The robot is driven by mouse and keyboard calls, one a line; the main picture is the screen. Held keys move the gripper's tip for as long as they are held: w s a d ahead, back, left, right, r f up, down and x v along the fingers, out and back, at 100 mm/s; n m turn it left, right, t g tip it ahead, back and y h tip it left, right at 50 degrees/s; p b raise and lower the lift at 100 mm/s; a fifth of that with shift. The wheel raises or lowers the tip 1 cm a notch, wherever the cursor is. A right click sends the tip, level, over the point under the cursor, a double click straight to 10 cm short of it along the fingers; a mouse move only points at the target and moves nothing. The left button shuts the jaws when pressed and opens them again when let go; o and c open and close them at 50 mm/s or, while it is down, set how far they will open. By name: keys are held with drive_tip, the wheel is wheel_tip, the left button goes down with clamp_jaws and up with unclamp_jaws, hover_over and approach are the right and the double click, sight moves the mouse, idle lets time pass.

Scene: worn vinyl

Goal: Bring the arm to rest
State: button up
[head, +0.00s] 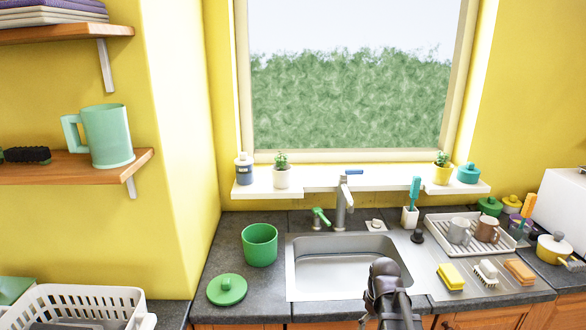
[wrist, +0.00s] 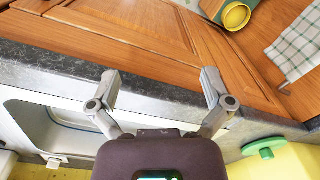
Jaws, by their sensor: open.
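My gripper (wrist: 160,78) shows in the wrist view with its two grey fingers spread wide and nothing between them. It is over the grey counter edge (wrist: 175,88), with wooden cabinet fronts beyond the fingertips. In the head view, part of my dark arm (head: 385,285) rises from the bottom, in front of the right side of the sink (head: 335,270). The fingers cannot be made out there.
A green pot (head: 260,245) and green lid (head: 227,290) stand left of the sink. A yellow sponge (head: 451,277), a brush (head: 486,272) and a drying tray (head: 440,221) with mugs are on the right. A checked towel (wrist: 297,48) hangs near the cabinets.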

drive_tip(key=s+a+f+m+b, duration=0.2)
drive_tip(key=s+a+f+m, duration=0.1)
drive_tip(key=s+a+m, duration=0.2)
drive_tip(key=shift+m, duration=0.4)
